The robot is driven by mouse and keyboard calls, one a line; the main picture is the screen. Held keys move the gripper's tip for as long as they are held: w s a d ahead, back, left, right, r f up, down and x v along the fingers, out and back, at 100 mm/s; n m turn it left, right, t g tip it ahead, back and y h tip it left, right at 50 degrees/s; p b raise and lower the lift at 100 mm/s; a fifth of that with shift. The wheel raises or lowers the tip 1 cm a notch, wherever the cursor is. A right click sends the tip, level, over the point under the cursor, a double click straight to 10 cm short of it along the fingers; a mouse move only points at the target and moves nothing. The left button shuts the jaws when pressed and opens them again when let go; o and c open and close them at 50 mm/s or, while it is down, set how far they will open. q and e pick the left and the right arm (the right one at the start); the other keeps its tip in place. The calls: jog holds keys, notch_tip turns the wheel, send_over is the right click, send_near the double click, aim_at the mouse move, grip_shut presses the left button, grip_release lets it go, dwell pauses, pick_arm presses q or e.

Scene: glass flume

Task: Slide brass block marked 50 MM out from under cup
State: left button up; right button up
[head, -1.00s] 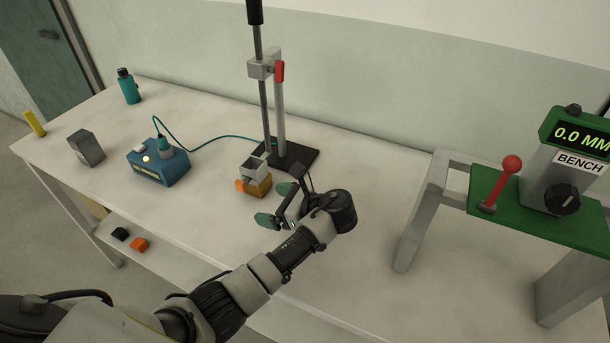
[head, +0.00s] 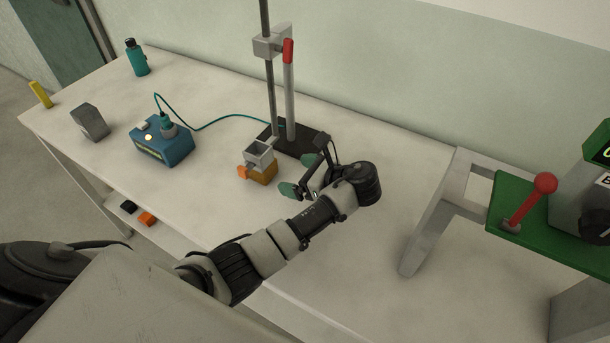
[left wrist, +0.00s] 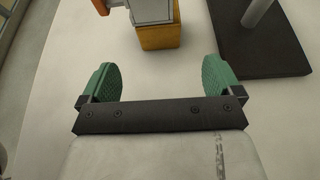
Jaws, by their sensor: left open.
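The brass block (head: 263,175) sits on the bench under a small grey square cup (head: 260,150). An orange part (head: 242,172) shows at the cup's left side. No marking on the block is readable. My left gripper (head: 302,176) is open and empty, just to the right of the block, with green finger pads apart. In the left wrist view, the block (left wrist: 160,38) and the cup's lower part (left wrist: 152,12) are ahead of the open fingers (left wrist: 160,76), roughly centred between them and not touching. My right gripper is not in view.
A stand with a dark base (head: 300,141) rises behind the cup, near the fingers. A blue box (head: 162,147) with a cable stands left. A grey block (head: 90,122) lies farther left. A green-topped bench device (head: 520,215) stands right. The bench front is clear.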

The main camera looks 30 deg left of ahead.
aim_at(272, 171)
pick_arm(q)
jog(key=x, duration=0.7)
jog(key=shift+a+f, duration=0.1)
jog(key=shift+a, duration=0.1)
jog(key=shift+x, duration=0.75)
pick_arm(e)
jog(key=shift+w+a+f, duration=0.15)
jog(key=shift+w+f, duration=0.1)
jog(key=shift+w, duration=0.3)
pick_arm(q)
jog(key=c, duration=1.6)
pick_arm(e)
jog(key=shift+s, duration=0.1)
